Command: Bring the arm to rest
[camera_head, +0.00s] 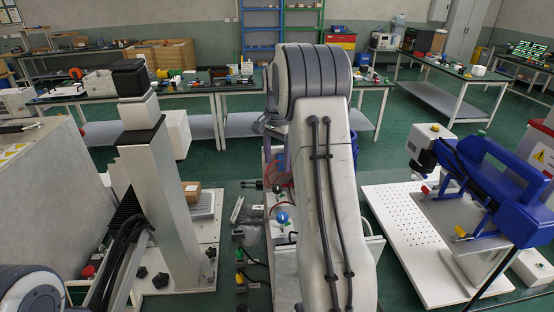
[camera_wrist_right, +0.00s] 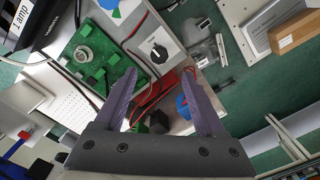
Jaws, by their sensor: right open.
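My right arm rises in the middle of the head view and bends over at its top joint, hiding much of what is behind it. My right gripper shows in the right wrist view (camera_wrist_right: 159,76) with its two purple fingers spread apart and nothing between them. In the head view only a small part of it shows beside the arm, the rest hidden. Below the fingers are a green circuit board (camera_wrist_right: 105,72), red wires (camera_wrist_right: 172,88) and a white plate with a black knob (camera_wrist_right: 157,48). My left gripper is not in view.
A grey column fixture (camera_head: 165,200) stands on a white base at left. A blue device (camera_head: 490,180) stands by a white perforated board (camera_head: 405,225) at right. Black-topped benches (camera_head: 190,88) line the back. A brown box (camera_head: 191,191) lies beside the column. Green floor (camera_head: 115,155) shows between.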

